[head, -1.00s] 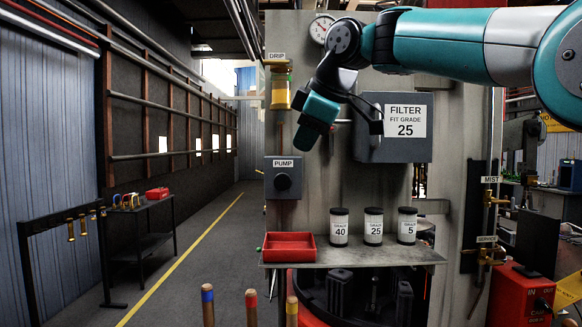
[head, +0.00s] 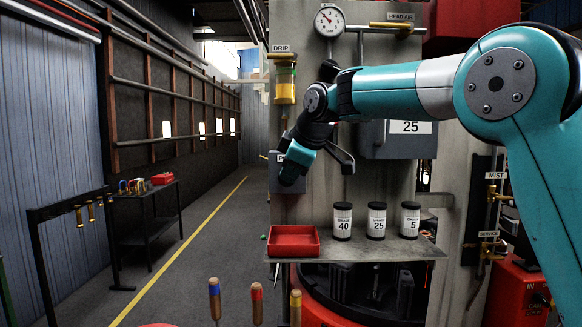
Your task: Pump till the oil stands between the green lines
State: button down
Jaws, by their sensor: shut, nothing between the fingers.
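The drip glass (head: 285,90) hangs under the DRIP label at the upper left of the machine panel. My gripper (head: 292,170) is in front of the pump box, shut and empty. Its fingertips are mostly hidden by my wrist, so I cannot tell whether they touch the button.
A grey filter box (head: 384,140) is right of my wrist, partly behind my arm. A shelf below holds a red tray (head: 291,254) and three grade jars (head: 376,222). A dial gauge (head: 329,20) is above. Wooden handles (head: 256,303) stand in front.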

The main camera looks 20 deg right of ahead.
jog(key=shift+w+d+r+p, duration=0.15)
jog(key=shift+w+d+p, duration=0.1)
jog(key=shift+w+p, duration=0.4)
jog(key=shift+w+d+r+p, duration=0.1)
jog(key=shift+w+d+p, duration=0.1)
jog(key=shift+w+p, duration=0.4)
jog(key=shift+w+f, duration=0.15)
jog(key=shift+w, duration=0.05)
jog(key=shift+s+f+b, duration=0.15)
jog(key=shift+s+b, duration=0.15)
jog(key=shift+b, duration=0.25)
jog(key=s+r+b, duration=0.3)
jog(key=s+r, duration=0.5)
jog(key=s, duration=0.1)
jog(key=shift+d+r, duration=0.15)
jog(key=shift+d, duration=0.3)
